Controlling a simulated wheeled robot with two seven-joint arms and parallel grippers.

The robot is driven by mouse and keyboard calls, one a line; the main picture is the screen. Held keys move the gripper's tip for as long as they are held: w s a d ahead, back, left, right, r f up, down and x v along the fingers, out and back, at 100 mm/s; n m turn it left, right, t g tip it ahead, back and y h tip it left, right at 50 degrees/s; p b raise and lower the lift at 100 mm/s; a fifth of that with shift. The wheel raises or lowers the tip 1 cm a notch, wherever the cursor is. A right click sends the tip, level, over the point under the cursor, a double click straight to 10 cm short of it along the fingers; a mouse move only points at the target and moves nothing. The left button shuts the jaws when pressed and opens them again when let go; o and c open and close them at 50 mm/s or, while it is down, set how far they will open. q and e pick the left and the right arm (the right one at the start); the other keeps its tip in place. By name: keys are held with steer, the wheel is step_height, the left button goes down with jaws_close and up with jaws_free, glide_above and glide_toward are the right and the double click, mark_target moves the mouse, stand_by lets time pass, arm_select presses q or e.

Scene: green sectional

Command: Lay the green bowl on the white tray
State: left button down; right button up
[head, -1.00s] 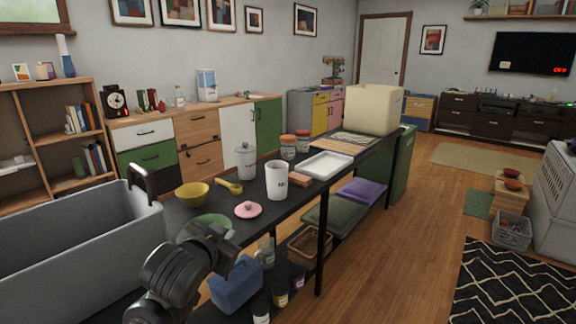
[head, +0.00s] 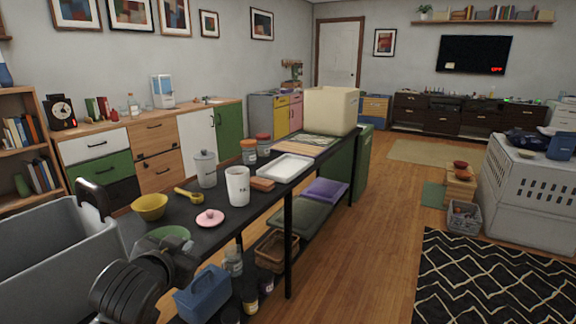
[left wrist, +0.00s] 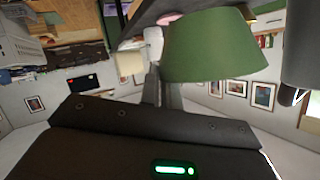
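The green bowl (head: 168,233) is at the near end of the dark table, partly hidden behind my left gripper (head: 178,255). In the left wrist view the bowl (left wrist: 215,45) looms large. My left fingers (left wrist: 162,90) are close together at its rim and look shut on it. I cannot tell for sure whether its base is clear of the tabletop. The white tray (head: 284,167) lies farther along the table, flat and empty. My right gripper is out of view.
Between bowl and tray stand a pink lid (head: 210,218), a white canister (head: 238,186) and a brown block (head: 262,184). A yellow bowl (head: 150,207), a yellow scoop (head: 188,195) and a lidded jar (head: 205,169) are beside them. A grey bin (head: 50,250) is at the left.

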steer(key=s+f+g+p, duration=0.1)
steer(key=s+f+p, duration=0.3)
steer(key=p, duration=1.6)
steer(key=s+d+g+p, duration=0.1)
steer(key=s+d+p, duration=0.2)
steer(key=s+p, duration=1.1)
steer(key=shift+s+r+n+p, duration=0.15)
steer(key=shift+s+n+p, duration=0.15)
steer(key=shift+p, duration=0.1)
